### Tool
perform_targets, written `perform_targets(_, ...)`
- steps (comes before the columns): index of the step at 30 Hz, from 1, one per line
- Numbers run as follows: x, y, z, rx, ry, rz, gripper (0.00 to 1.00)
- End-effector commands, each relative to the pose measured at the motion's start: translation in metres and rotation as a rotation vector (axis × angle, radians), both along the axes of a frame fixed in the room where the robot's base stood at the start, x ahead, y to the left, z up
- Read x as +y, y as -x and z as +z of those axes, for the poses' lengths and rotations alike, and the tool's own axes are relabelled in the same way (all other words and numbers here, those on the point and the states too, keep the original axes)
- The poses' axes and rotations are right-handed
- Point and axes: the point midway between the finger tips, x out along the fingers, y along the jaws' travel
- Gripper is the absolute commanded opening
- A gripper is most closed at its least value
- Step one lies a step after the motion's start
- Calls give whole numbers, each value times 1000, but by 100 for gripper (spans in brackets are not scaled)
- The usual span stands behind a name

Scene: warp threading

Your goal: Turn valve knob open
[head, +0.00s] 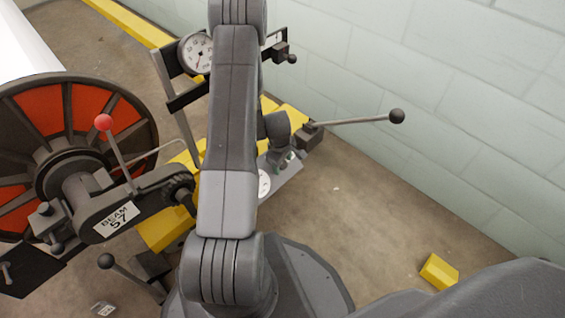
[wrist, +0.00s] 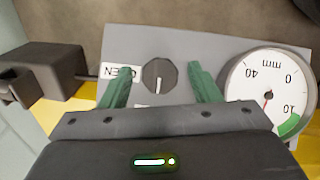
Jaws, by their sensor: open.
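The valve knob (wrist: 159,75) is a dark round dial with a white pointer line on a grey panel (wrist: 190,40). Its pointer points down in the wrist view. A white label reading OPEN (wrist: 108,70) is left of it, partly covered by a finger. My gripper (wrist: 159,69) is open, its green fingers on either side of the knob with gaps. I cannot tell how far the fingertips are above the panel. In the head view my gripper (head: 289,156) is over the panel (head: 287,180), and the knob is hidden there.
A white mm dial gauge (wrist: 268,95) is right of the knob, close to the right finger. A dark block (wrist: 50,72) is at left. In the head view, a ball-ended lever (head: 360,121) is beside my gripper, and a red-and-black beam reel (head: 65,150) stands left.

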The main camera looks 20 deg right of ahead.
Motion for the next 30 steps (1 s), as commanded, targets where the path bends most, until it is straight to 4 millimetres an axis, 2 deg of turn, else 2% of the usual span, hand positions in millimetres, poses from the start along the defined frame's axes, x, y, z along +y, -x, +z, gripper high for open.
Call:
perform_targets(1,0,0,0,0,0,0,50)
perform_targets(7,0,0,0,0,0,0,12)
perform_targets(20,0,0,4,13,-29,-45,12)
perform_targets(30,-2,-1,5,53,-125,-194,12)
